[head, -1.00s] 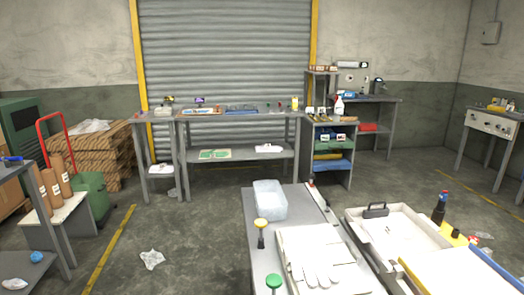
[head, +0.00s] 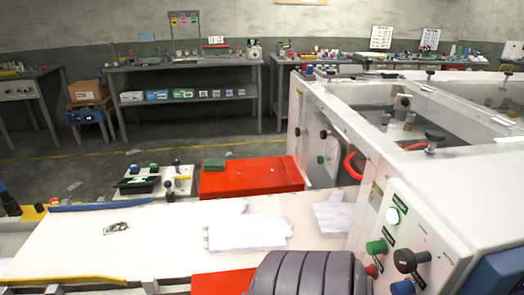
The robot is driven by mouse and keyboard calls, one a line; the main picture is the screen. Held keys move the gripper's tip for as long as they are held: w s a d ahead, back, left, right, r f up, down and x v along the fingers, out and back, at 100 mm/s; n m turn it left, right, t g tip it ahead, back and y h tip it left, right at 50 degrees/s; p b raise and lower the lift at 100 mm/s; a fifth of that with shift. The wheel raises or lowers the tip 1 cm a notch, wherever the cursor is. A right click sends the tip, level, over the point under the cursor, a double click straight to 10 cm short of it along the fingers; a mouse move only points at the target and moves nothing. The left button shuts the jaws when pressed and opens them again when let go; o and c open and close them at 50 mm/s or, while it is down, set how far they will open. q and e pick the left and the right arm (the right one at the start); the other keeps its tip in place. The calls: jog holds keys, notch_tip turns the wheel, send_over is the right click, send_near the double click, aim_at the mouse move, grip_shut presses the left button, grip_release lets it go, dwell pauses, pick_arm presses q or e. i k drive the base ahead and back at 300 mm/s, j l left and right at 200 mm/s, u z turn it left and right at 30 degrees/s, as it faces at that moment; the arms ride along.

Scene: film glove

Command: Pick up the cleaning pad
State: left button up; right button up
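A small green block-shaped pad (head: 214,165) lies on the left part of a red box top (head: 252,180) in the middle of the head view. It looks like the cleaning pad, but I cannot tell for sure. Neither of my grippers is in view.
A white worktop (head: 150,262) with white gloves (head: 246,228) lies in front. A white machine with a control panel (head: 418,240) fills the right side. A dark ribbed shape (head: 310,273) blocks the bottom. A small tray with black items (head: 150,185) stands left of the red box.

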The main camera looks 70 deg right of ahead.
aim_at(211, 165)
jog(key=z, duration=1.95)
